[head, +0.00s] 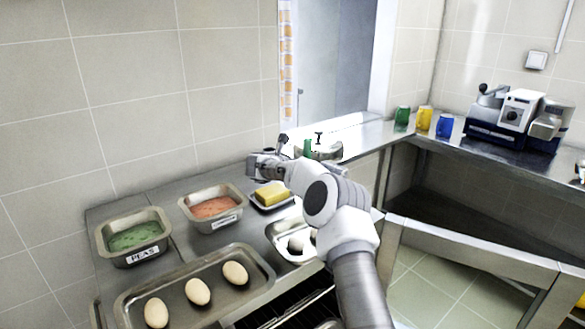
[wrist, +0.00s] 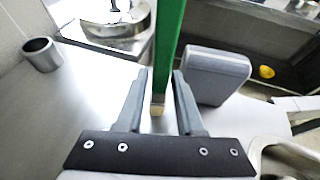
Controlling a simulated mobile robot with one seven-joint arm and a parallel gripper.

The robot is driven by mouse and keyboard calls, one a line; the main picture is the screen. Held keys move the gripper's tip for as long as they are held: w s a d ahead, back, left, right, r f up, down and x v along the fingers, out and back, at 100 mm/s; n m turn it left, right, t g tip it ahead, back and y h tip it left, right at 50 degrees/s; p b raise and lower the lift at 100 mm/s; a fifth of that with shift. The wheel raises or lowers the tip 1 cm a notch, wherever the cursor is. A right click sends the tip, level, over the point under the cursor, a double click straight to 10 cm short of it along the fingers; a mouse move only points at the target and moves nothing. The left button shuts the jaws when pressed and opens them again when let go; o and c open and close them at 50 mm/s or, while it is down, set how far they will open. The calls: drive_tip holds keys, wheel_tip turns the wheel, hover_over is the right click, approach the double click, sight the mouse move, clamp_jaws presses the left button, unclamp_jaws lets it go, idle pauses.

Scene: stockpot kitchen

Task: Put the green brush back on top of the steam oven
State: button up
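The green brush (wrist: 168,45) stands upright in the wrist view, its top cut off by the frame and a pale tan part at its lower end. In the head view a small green upright piece (head: 307,148), likely the brush, shows by the sink. My gripper (wrist: 161,72) is open, one finger on each side of the brush, with narrow gaps beside its lower part. In the head view my gripper (head: 272,155) is over the back of the counter, its fingers hard to make out. I cannot identify the steam oven's top with certainty.
Pans of peas (head: 103,238) and red food (head: 184,207), an egg tray (head: 120,307) and a yellow block (head: 272,194) cover the left counter. A steel cup (wrist: 41,54) and grey block (wrist: 218,72) flank the brush. Coloured cups (head: 424,118) stand farther right.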

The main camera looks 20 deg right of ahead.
drive_tip(key=s+a+r+n+t+y, duration=0.2)
drive_tip(key=a+r+n+t+y, duration=0.15)
drive_tip(key=a+r+n, duration=0.55)
drive_tip(key=s+a+r+n+t+y, duration=0.25)
drive_tip(key=a+r+n+t, duration=0.35)
drive_tip(key=r, duration=0.5)
drive_tip(key=s+a+r+n+g+y, duration=0.2)
drive_tip(key=s+a+r+n+y, duration=0.4)
drive_tip(key=s+a+n, duration=0.45)
drive_tip(key=s+d+f+n+g, duration=0.4)
drive_tip(key=s+n, duration=0.3)
drive_tip(key=s, duration=0.7)
drive_tip(key=s+d+f+n+g+h, duration=0.1)
drive_tip(key=s+d+f+n+g, duration=0.25)
drive_tip(key=s+f+n, duration=0.65)
drive_tip(key=s+d+f+n+g, duration=0.2)
drive_tip(key=s+d+n+g, duration=0.15)
drive_tip(key=s, duration=1.35)
wheel_tip(320, 180, up, 8)
drive_tip(key=p, duration=0.8)
drive_tip(key=shift+r+t, duration=0.15)
drive_tip(key=shift+t, duration=0.2)
